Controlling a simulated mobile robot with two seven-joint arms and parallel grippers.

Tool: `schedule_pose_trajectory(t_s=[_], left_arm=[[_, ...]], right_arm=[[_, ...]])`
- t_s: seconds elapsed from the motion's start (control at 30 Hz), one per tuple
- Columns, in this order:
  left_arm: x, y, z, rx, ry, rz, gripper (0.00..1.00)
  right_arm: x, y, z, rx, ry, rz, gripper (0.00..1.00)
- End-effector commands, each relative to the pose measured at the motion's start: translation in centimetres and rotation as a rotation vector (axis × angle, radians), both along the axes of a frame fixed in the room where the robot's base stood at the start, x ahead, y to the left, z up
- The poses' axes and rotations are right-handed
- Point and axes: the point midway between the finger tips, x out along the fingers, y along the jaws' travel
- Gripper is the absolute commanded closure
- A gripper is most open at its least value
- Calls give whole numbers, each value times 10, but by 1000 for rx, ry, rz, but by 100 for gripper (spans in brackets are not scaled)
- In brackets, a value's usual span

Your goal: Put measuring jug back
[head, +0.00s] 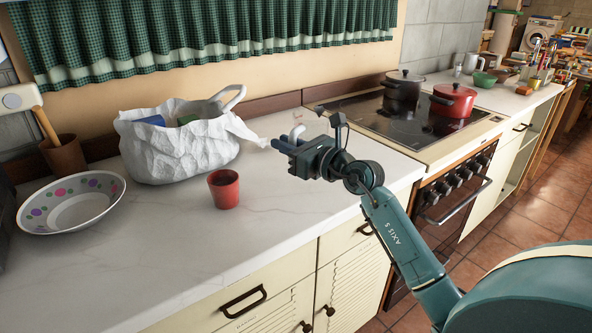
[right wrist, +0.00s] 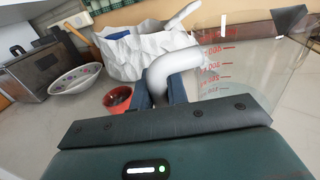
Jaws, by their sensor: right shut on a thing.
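The measuring jug (right wrist: 245,68) is clear with red graduation marks and a pale curved handle (right wrist: 178,62). It fills the right side of the right wrist view. My right gripper (right wrist: 162,95) is shut on the handle. In the head view my right gripper (head: 282,145) is over the white counter, left of the stove. A pale piece of the handle (head: 297,131) shows just behind it; the clear body is hard to make out there. I cannot tell whether the jug touches the counter. My left gripper is not in view.
A red cup (head: 224,190) stands left of the gripper on the counter (head: 270,220). A crumpled white bag (head: 185,150) is behind it, a spotted bowl (head: 70,203) farther left. The stove (head: 405,115) holds a red pot (head: 453,101) and a dark pot (head: 404,85).

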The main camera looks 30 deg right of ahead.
Motion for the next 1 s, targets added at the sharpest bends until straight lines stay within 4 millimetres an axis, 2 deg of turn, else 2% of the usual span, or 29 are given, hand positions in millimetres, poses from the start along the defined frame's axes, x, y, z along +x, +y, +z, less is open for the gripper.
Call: schedule_pose_trajectory(t_s=[0.37,0.83,0.87,1.0], left_arm=[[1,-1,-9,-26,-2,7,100],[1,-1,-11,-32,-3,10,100],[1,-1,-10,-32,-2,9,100],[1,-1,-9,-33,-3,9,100]], right_arm=[[0,-1,-51,0,-2,-1,100],[0,0,-58,0,-5,-1,100],[0,0,-59,0,-2,0,83],[0,0,-59,0,-2,0,71]])
